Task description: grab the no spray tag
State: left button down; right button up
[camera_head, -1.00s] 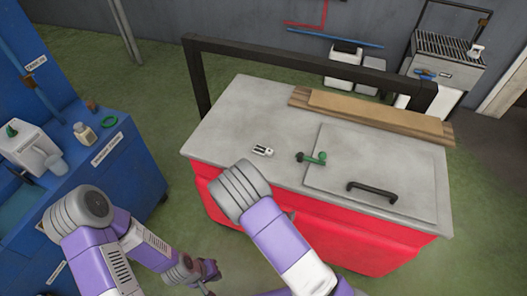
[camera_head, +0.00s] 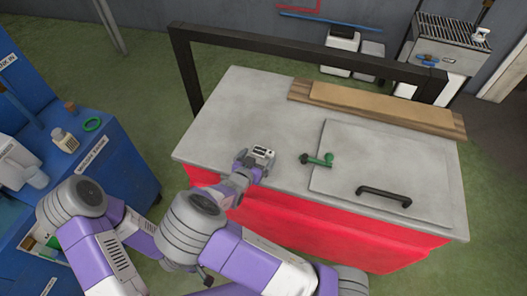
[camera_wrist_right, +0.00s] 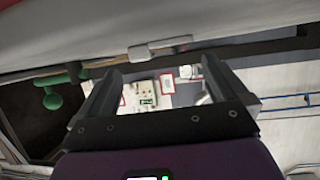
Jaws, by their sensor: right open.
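The tag (camera_head: 264,151), a small white piece with dark markings, lies flat on the grey top of the red cabinet, left of the green handle. My right gripper (camera_head: 257,160) is at the tag, low over the near left part of the top, and partly covers it. In the right wrist view its two fingers (camera_wrist_right: 158,70) are apart with nothing held between them. A pale piece, likely the tag (camera_wrist_right: 160,48), shows just beyond the fingertips, between their lines. My left arm is at the lower left; its gripper cannot be made out.
The cabinet top (camera_head: 240,105) has a green handle (camera_head: 318,160), a lid with a black grip (camera_head: 384,194), and boards (camera_head: 375,107) at the back. A black frame (camera_head: 300,52) spans behind. A blue bench (camera_head: 115,165) stands left.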

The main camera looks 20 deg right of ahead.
aim_at(261, 156)
jog(key=b+x, duration=0.1)
jog(key=x, duration=0.3)
jog(key=shift+w+d+f, duration=0.1)
jog(key=shift+w, duration=0.05)
jog(key=shift+c, duration=0.5)
jog(key=c, duration=0.6)
